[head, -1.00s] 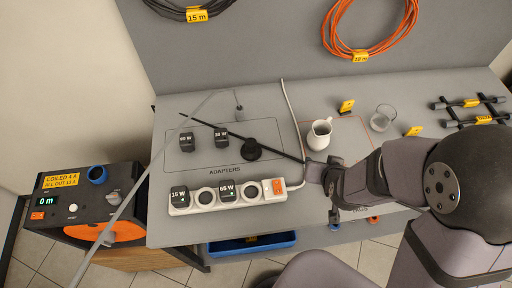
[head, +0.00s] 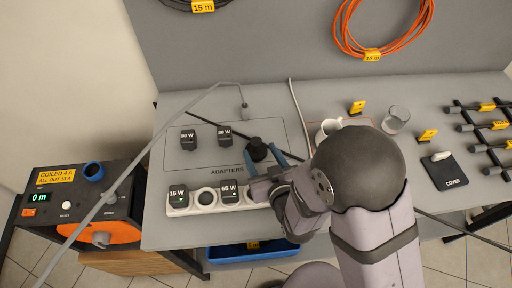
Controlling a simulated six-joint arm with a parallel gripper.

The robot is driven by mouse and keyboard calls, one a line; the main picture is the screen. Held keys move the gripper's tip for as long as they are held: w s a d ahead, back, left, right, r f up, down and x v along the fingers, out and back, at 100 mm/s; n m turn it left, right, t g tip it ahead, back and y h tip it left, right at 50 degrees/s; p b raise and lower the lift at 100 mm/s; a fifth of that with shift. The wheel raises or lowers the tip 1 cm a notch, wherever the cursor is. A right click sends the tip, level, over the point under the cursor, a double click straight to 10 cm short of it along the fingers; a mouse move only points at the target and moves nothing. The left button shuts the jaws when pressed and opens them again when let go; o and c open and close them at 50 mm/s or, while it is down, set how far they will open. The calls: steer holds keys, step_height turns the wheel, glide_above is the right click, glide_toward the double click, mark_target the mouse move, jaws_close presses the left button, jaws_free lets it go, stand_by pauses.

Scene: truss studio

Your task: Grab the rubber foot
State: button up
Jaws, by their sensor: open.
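A black round piece with a raised stub (head: 257,148), which looks like the rubber foot, sits at the lower right of the outlined adapters area on the grey table (head: 160,238). A thin dark rod (head: 215,132) runs up to it from the upper left. My gripper (head: 260,153) has blue fingers and is open, with one finger on each side of the black piece. I cannot tell whether the fingers touch it. My wrist and arm come in from the lower right.
A white power strip (head: 179,211) with adapters lies just in front of my gripper, partly hidden by it.

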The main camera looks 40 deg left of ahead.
mark_target(258, 148)
steer(key=shift+p+x, duration=0.35)
steer(key=shift+x, duration=1.45)
steer(key=c, duration=1.2)
